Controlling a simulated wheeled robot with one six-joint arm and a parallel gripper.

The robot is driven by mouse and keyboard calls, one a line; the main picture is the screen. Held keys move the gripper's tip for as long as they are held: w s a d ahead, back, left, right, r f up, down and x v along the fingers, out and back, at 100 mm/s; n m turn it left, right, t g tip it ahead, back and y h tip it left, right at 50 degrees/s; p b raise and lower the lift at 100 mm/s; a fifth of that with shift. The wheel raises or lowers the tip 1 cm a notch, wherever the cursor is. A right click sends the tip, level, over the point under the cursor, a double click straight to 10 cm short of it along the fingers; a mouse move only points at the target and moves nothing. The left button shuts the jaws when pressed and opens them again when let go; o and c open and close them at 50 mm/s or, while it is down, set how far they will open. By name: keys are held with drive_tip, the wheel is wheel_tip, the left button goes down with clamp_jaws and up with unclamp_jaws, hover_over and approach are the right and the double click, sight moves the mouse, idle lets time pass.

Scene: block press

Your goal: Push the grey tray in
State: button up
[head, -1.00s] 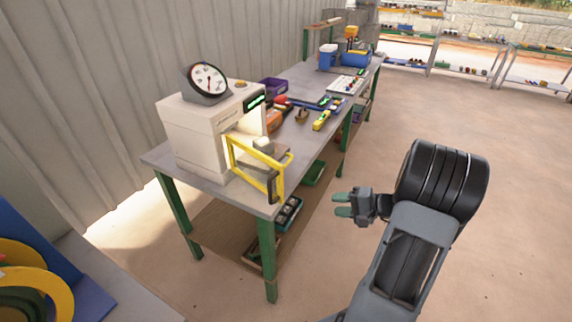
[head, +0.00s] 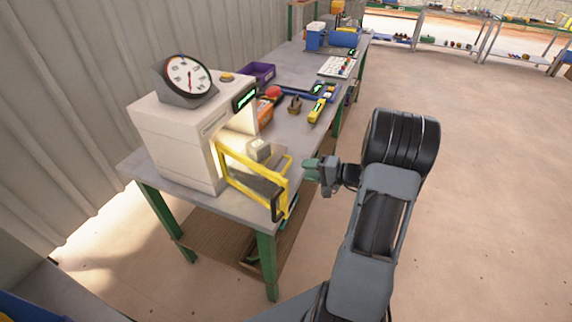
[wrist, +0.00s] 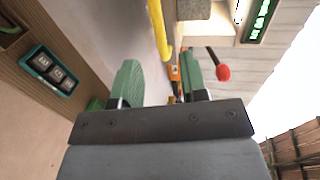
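The grey tray (head: 268,163) sticks out of the opening of the white press (head: 175,140), with a pale grey block (head: 258,150) on it. The press's yellow-framed door (head: 250,185) stands swung out in front of the tray and partly hides it; a dark handle (head: 277,205) is on its outer end. My gripper (head: 312,170) is to the right of the tray and door frame, apparently not touching them. In the wrist view its green fingers (wrist: 160,70) are apart with nothing between them; a yellow bar (wrist: 158,30) shows beyond.
A round dial (head: 187,77) sits on top of the press. The grey bench (head: 290,135) holds a yellow tool (head: 316,110), a red-topped item (head: 272,93) and a purple bin (head: 260,71) further back. Open floor (head: 480,180) lies to the right.

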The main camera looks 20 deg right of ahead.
sight(286, 167)
drive_tip(key=p+x, duration=0.1)
drive_tip(key=x, duration=0.7)
drive_tip(key=shift+w+a, duration=0.15)
drive_tip(key=shift+c, duration=0.4)
clamp_jaws()
